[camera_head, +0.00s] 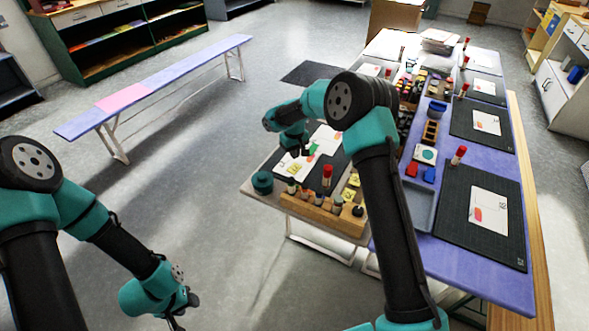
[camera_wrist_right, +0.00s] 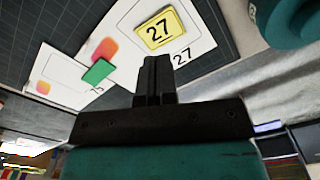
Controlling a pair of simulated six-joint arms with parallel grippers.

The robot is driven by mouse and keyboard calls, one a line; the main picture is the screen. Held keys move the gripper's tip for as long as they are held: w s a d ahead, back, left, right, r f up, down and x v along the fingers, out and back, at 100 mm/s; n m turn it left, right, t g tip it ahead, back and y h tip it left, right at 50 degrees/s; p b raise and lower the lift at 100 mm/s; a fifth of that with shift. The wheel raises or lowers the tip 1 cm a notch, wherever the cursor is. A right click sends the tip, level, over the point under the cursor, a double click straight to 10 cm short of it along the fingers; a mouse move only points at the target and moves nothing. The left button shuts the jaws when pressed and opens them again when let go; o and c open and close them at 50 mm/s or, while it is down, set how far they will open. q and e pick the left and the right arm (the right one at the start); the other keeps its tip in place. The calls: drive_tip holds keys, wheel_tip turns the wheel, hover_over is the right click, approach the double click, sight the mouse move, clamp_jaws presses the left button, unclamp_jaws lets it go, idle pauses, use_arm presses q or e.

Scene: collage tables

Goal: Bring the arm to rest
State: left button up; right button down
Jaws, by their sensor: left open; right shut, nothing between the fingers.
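My right arm reaches over the near left part of the purple table. Its gripper (camera_head: 300,150) hangs above a white collage sheet and is shut and empty; in the right wrist view its closed fingers (camera_wrist_right: 155,80) point at the sheet. The white sheet (camera_wrist_right: 125,30) there carries a yellow tile marked 27 (camera_wrist_right: 162,27), with a printed 27 beside it. A green piece (camera_wrist_right: 98,71) lies near an orange-pink patch. My left gripper (camera_head: 182,312) is low at the bottom left of the head view, over the floor, away from the table, and open and empty.
A wooden rack (camera_head: 318,213) with several small bottles stands on the table's near edge, beside a teal round container (camera_head: 262,182). Dark mats (camera_head: 452,240) with sheets line the table's right side. A purple bench (camera_head: 165,82) stands on the open floor to the left.

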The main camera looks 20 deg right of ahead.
sight(294, 168)
drive_tip(key=shift+r, duration=0.55)
drive_tip(key=shift+f, duration=0.1)
drive_tip(key=shift+f, duration=2.95)
drive_tip(key=shift+r, duration=3.05)
drive_tip(key=shift+f, duration=0.1)
